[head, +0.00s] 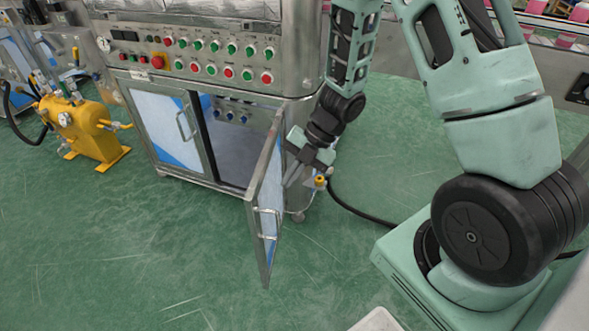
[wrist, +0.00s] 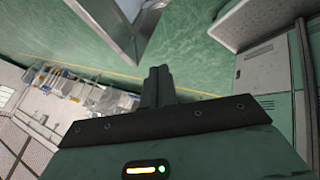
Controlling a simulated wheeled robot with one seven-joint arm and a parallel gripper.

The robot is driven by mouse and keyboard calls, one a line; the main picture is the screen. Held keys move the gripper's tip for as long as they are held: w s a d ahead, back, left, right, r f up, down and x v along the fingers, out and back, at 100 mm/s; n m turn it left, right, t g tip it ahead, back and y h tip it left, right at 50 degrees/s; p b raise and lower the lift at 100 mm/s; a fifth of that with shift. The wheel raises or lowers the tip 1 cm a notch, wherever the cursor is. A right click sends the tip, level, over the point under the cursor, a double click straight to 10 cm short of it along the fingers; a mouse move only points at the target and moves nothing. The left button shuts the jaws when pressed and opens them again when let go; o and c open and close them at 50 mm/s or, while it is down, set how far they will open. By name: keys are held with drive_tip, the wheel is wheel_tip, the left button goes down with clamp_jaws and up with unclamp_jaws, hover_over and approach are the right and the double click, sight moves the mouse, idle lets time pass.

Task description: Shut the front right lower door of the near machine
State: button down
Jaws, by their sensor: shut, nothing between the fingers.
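The near machine (head: 290,50) is a steel cabinet with a button panel and two lower front doors. Its front right lower door (head: 262,200) stands wide open, swung out toward me, with a metal handle on its outer face. The front left lower door (head: 170,125) is shut. My gripper (head: 291,182) is shut and empty on the right side of the open door, close to its hinge-side half; I cannot tell whether it touches. In the wrist view my gripper's fingers (wrist: 159,75) are together, and a metal panel edge, probably the door (wrist: 125,20), shows beyond them.
A yellow pump unit (head: 90,125) stands on the green floor left of the machine. A black hose (head: 360,212) runs over the floor to the right of the machine. A small yellow-topped fitting (head: 320,182) is beside my gripper. The floor in front of the door is clear.

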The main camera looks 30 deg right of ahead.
sight(254, 206)
drive_tip(key=shift+w+a+f+b, duration=0.15)
drive_tip(key=shift+w+a+f, duration=0.4)
drive_tip(key=shift+a, duration=0.4)
drive_tip(key=shift+w+a+f+b, duration=0.15)
drive_tip(key=shift+w+a+f, duration=0.25)
drive_tip(key=shift+a+f, duration=0.45)
drive_tip(key=shift+w+a+f+b, duration=0.15)
drive_tip(key=shift+w+a+f, duration=0.3)
drive_tip(key=shift+a, duration=0.6)
